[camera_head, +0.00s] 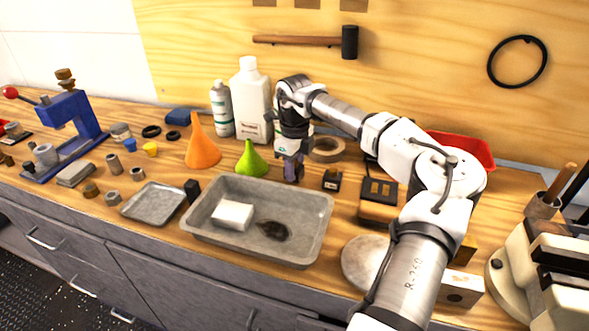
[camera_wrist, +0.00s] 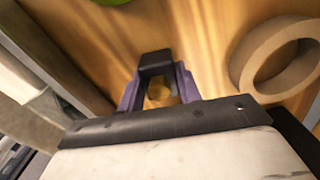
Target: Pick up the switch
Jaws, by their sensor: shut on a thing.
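My gripper (camera_head: 292,172) points down at the bench, just behind the grey metal tray (camera_head: 196,246) and right of the green funnel (camera_head: 250,160). In the wrist view its purple fingers (camera_wrist: 158,88) are shut on a small black block, which appears to be the switch (camera_wrist: 156,59). A brownish-yellow patch shows between the fingers, and I cannot tell whether it is part of the switch or the wood. In the head view the switch is mostly hidden by the fingers. I cannot tell whether it touches the bench.
A tape roll (camera_head: 327,150) stands close on the right, also large in the wrist view (camera_wrist: 279,57). A small black box (camera_head: 332,180) lies right of my gripper. A white bottle (camera_head: 250,100) and spray can (camera_head: 221,108) stand behind left. The grey tray holds a white block (camera_head: 232,215).

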